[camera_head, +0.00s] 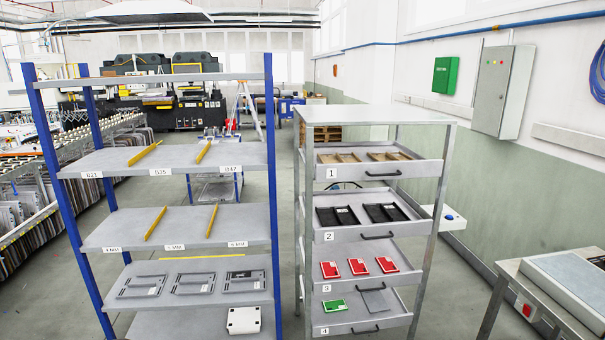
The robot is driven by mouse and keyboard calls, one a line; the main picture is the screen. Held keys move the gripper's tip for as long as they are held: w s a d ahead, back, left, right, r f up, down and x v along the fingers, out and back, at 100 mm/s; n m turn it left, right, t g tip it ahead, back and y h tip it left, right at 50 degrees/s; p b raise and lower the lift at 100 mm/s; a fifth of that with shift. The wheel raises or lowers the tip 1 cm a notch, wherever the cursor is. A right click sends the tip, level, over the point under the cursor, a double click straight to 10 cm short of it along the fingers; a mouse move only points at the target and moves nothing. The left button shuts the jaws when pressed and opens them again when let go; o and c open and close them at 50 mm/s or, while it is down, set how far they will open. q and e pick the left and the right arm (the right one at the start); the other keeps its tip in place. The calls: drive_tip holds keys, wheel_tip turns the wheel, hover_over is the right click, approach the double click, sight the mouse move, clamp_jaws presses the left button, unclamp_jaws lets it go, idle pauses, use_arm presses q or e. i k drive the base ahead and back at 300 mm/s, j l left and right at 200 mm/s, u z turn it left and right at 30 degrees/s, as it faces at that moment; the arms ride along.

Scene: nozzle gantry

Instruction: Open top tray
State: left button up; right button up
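The grey metal tray rack (375,114) stands right of centre in the head view, with several trays stacked under its flat top. The top tray (429,170) carries a label with the number 1 and holds tan divided inserts. Its dark handle (383,174) is on the front face. The front of the tray sits about between the rack's front posts; I cannot tell whether it is pulled out at all. Neither of my grippers is in view.
Lower trays hold black parts (337,216), red parts (358,266) and a green part (334,305). A blue-post shelf (186,160) stands to the left. A bench (560,290) stands at lower right. Open floor (455,285) lies between rack and bench.

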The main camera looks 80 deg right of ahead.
sight(369, 169)
drive_tip(key=z, duration=3.15)
drive_tip(key=i+l+u, duration=0.15)
drive_tip(key=i, duration=0.25)
drive_tip(key=i+l+u, duration=0.15)
drive_tip(key=i, duration=0.3)
